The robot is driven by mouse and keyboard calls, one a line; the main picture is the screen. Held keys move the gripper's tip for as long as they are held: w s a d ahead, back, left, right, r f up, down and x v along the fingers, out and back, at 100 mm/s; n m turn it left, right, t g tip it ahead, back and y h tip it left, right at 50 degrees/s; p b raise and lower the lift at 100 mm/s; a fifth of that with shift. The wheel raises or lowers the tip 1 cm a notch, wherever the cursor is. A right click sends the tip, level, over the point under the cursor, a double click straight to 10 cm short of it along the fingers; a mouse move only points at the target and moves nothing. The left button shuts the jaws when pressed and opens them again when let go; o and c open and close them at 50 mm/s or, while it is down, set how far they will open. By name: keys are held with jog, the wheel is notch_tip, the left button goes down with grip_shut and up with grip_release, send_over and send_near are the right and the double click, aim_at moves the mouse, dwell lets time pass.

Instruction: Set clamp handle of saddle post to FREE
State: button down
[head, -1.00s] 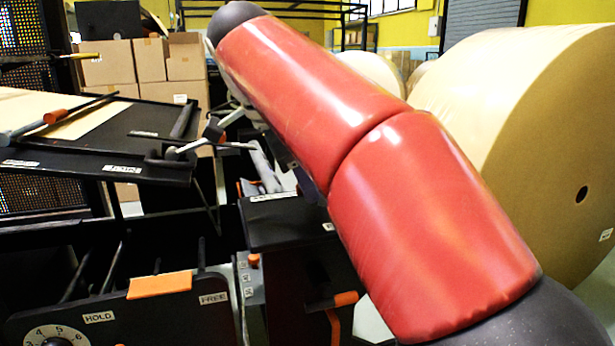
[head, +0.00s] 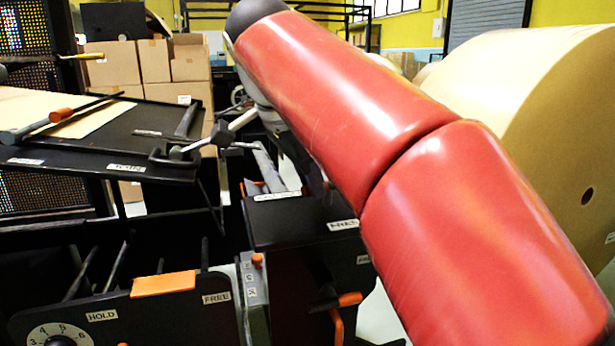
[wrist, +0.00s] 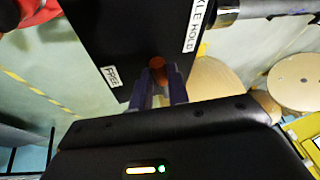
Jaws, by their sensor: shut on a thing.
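In the head view the saddle post appears to be the black box-like post (head: 290,232) with small white labels, partly behind my red arm. A lever with an orange end (head: 348,300) juts from its front; I cannot tell if this is the clamp handle. In the wrist view my gripper (wrist: 159,78) is shut on an orange-ended handle (wrist: 157,66) at the black post (wrist: 118,35). A FREE label (wrist: 112,77) is left of the fingers and a label ending in HOLD (wrist: 197,25) is up and right.
A black panel with HOLD and FREE labels, a dial and an orange tab (head: 163,284) stands at lower left. A black table (head: 100,165) with levers is above it. A large kraft roll (head: 540,100) stands right. Cardboard boxes (head: 140,62) are behind.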

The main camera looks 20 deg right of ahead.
aim_at(339, 213)
jog(key=n, duration=0.2)
jog(key=s+n+t+y, duration=0.1)
jog(key=shift+d+n, duration=0.35)
jog(key=shift+n, duration=0.05)
jog(key=n, duration=0.1)
jog(key=n+y, duration=0.1)
jog(key=n, duration=0.1)
jog(key=s+d+n+y, duration=0.1)
jog(key=shift+r+n+t, duration=0.1)
jog(key=shift+n+t, duration=0.2)
jog(key=shift+t, duration=0.1)
jog(key=n, duration=0.1)
jog(key=d+n+y+p, duration=0.1)
jog(key=n, duration=0.1)
jog(key=shift+s, duration=0.1)
jog(key=shift+d+n+y+p, duration=0.3)
jog(key=shift+n+y, duration=0.2)
jog(key=shift+n, duration=0.45)
jog(key=shift+d+n+y+p, duration=0.25)
jog(key=shift+n+y, duration=0.25)
jog(key=shift+n, duration=0.45)
jog(key=shift+g, duration=0.3)
jog(key=c, duration=1.3)
grip_release()
jog(key=shift+c, duration=0.2)
jog(key=v, duration=0.7)
jog(key=shift+r, duration=0.25)
